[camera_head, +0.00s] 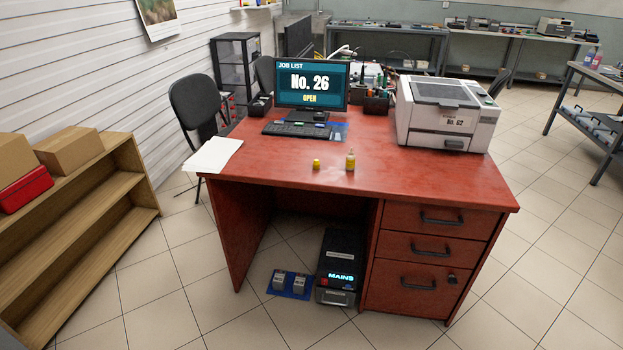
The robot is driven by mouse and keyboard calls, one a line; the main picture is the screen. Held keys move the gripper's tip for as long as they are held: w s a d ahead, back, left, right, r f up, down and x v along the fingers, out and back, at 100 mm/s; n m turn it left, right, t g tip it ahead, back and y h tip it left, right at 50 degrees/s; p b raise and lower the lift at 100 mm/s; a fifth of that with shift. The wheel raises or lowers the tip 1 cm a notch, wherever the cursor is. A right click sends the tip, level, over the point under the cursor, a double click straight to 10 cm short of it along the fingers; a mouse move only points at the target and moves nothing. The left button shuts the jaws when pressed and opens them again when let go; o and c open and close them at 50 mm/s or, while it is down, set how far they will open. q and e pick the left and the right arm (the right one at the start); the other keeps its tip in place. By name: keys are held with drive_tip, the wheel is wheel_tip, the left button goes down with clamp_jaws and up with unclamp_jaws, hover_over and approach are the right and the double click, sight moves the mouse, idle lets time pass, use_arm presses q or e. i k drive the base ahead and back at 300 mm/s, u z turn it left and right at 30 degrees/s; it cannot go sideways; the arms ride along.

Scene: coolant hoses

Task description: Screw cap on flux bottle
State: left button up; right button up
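A small flux bottle (350,161) with a yellow body and a pale top stands upright on the red desk (400,180), near its middle front. A small yellow cap (316,164) sits on the desk just left of the bottle, apart from it. The bottle's top is too small to make out in detail. Neither of my grippers shows in the head view.
A monitor (311,85), keyboard (297,130) and printer (446,113) stand behind the bottle and cap. White papers (212,156) lie at the desk's left edge. The desk front around both items is clear. A wooden shelf (90,215) stands left, and a black chair (195,105) behind.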

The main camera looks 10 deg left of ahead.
sight(349, 165)
drive_tip(key=z, duration=0.7)
drive_tip(key=i, duration=1.25)
drive_tip(key=u, duration=0.45)
drive_tip(key=i, duration=0.6)
drive_tip(key=u, duration=0.4)
